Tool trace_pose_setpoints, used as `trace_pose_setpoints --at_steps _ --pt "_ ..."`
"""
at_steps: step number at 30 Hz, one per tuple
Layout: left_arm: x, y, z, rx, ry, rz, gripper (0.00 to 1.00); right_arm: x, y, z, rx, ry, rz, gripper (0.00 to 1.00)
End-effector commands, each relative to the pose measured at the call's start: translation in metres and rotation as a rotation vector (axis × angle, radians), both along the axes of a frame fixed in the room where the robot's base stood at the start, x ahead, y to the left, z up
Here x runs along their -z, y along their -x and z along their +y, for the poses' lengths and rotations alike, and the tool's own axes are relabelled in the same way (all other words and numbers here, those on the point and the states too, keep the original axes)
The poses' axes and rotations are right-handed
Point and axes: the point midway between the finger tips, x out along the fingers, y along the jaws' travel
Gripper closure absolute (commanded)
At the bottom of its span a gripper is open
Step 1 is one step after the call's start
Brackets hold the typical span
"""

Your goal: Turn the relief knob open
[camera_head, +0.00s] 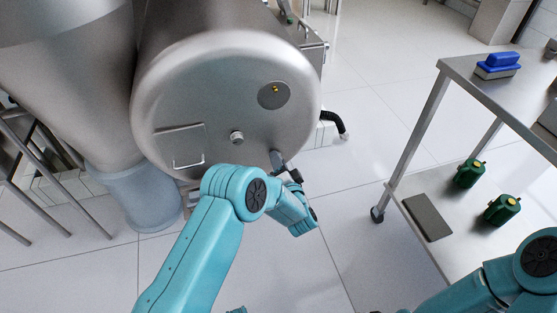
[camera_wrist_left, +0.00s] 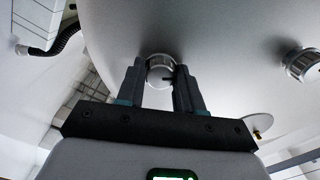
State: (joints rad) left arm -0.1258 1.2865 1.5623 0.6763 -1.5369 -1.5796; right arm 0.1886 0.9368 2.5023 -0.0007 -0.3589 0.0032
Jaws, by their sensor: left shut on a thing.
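The relief knob (camera_wrist_left: 158,62) is a small round metal knob with a ribbed rim on the drum's steel face. In the left wrist view it sits between the two dark fingers of my left gripper (camera_wrist_left: 160,80), which is shut on it. In the head view my left gripper (camera_head: 279,161) is at the lower right of the drum face (camera_head: 205,100), and the gripped knob is hidden there. How far the knob is turned cannot be told. My right gripper is not in view; only part of my right arm shows at the lower right.
A second ribbed knob (camera_head: 237,137) is at the middle of the drum face, also in the left wrist view (camera_wrist_left: 302,65). A steel cart (camera_head: 450,66) stands right, beyond open floor.

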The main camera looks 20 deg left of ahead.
Motion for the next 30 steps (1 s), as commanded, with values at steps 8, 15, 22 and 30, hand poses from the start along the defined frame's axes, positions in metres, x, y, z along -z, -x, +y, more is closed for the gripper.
trace_pose_setpoints --at_steps 8,15,22,30 --pt "0.000 0.001 0.000 0.000 -0.216 0.149 0.94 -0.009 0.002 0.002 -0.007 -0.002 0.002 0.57" --pt "0.002 0.001 0.000 0.001 -0.378 0.260 0.94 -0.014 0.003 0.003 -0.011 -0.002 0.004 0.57" --pt "0.002 0.001 0.000 0.000 -0.488 0.334 0.94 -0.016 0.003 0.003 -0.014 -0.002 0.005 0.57" --pt "0.002 0.001 0.000 0.000 -0.553 0.378 0.94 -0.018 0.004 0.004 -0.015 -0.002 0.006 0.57"
